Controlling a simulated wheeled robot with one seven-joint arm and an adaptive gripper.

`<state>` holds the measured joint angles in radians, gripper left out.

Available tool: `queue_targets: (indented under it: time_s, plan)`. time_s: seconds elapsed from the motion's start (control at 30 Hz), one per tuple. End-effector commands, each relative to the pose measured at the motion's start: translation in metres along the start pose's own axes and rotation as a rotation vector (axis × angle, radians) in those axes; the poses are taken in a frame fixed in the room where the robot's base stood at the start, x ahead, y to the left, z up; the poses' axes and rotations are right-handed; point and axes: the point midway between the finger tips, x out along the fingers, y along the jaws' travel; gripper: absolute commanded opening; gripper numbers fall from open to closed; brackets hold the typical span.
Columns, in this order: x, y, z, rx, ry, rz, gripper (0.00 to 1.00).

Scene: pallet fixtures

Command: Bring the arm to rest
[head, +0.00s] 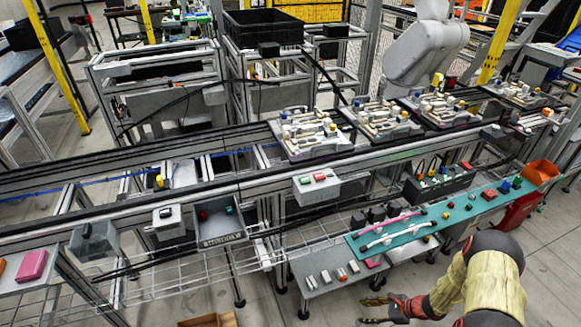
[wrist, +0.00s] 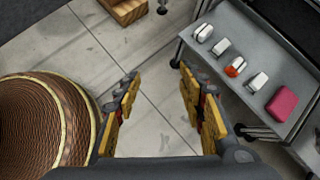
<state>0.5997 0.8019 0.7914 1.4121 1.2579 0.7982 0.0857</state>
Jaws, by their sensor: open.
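My gripper (head: 374,310) is at the bottom of the head view, in front of the low grey shelf and over the floor. In the wrist view my gripper (wrist: 158,92) has its two yellow-and-black fingers spread apart with only bare floor between them. It is open and holds nothing. My arm reaches in from the lower right of the head view and is bent, with the gripper pointing left.
A grey shelf (head: 318,293) with small parts and a pink block (wrist: 283,102) is close to the gripper. A teal board (head: 465,208) lies behind it. Pallet fixtures (head: 312,133) line the conveyor. A wooden box (wrist: 122,10) stands on the floor.

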Motion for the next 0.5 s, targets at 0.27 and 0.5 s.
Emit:
queue_targets:
  time_s: [0.27,0.5]
  plan:
    - [-0.100,0.020,0.115,-0.466,0.045,0.225,0.40]
    - [-0.181,0.052,0.192,-0.822,0.126,0.385,0.40]
